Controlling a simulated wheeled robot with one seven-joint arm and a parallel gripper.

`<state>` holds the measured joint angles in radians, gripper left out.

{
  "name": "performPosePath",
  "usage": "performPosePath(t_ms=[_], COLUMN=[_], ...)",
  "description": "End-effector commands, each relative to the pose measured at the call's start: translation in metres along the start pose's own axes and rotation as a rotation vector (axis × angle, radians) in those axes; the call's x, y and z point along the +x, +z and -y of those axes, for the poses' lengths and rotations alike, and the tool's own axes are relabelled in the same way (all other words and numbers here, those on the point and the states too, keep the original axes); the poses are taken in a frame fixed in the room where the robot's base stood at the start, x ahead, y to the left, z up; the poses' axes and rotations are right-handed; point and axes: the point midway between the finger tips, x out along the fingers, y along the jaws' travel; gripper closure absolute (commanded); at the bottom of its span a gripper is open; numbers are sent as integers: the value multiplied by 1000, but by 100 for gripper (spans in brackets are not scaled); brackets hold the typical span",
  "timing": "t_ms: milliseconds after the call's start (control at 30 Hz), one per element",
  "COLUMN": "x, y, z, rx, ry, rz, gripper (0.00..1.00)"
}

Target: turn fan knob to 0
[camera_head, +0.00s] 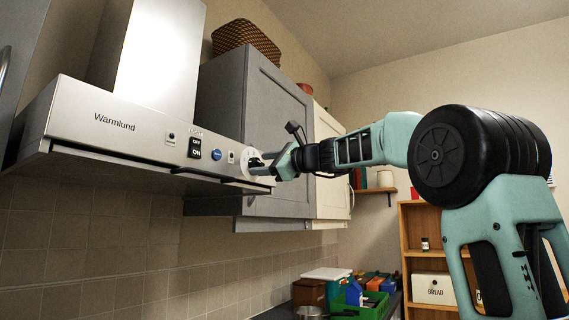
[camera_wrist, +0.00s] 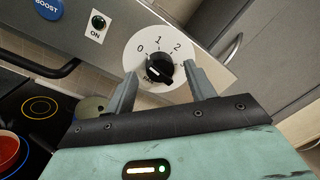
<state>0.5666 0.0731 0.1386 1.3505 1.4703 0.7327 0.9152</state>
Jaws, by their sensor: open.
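The fan knob (camera_wrist: 160,71) is black and sits on a round white dial (camera_wrist: 142,45) marked 0, 1, 2 on the range hood's front panel. A pale mark shows on the knob, but I cannot tell for sure which number it points to. My gripper (camera_wrist: 161,76) is open, with one finger on each side of the knob. I cannot tell whether either finger touches it. In the head view my gripper (camera_head: 266,163) reaches the right end of the hood (camera_head: 75,118), and largely hides the knob there.
Grey wall cabinets (camera_head: 275,112) stand close to the right of the hood. A stove (camera_wrist: 38,108) with a red pot (camera_wrist: 8,150) lies below.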

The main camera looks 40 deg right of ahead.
Motion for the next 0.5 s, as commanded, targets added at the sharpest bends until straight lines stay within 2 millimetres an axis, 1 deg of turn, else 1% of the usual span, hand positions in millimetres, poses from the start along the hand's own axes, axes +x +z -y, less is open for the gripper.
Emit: performPosePath(t_ms=[167,500], x=[-30,-110], y=[-2,-2], z=[-2,-2], rx=[-3,-2], ry=[-4,-4], rz=[-2,-2], gripper=[45,45])
